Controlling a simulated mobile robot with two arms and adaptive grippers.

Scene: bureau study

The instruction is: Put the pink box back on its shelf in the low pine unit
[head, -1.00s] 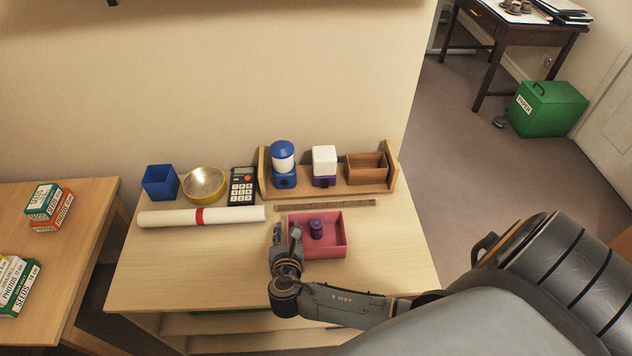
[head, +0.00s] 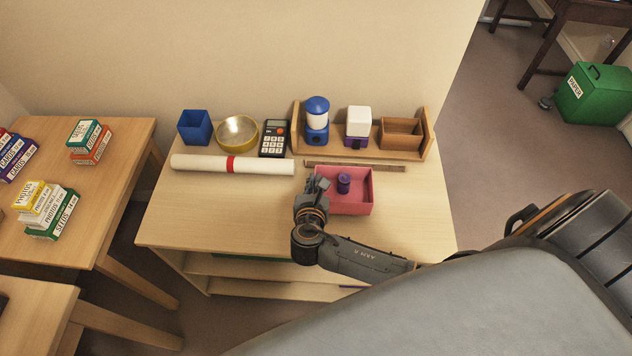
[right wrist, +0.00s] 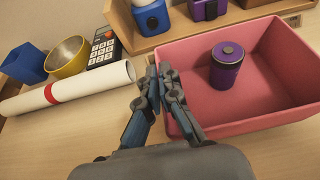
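The pink box (head: 357,208) is an open tray on the top of the low pine unit (head: 225,215), with a purple cylinder (head: 344,183) standing inside it. My right gripper (head: 318,184) is at the box's left wall. In the right wrist view the fingers (right wrist: 159,88) are close together at the rim of the pink box (right wrist: 245,122), and look shut on that wall. The box rests on the top. The unit's shelves (head: 235,265) show below the front edge, mostly hidden from above. My left gripper is not in view.
Behind the box lie a ruler (head: 355,166) and a wooden rack (head: 428,137) with a blue jar, a white-topped jar and a brown box. A rolled paper (head: 262,165), yellow bowl (head: 238,131), calculator (head: 273,139) and blue cup (head: 194,127) are at left. The top's front left is clear.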

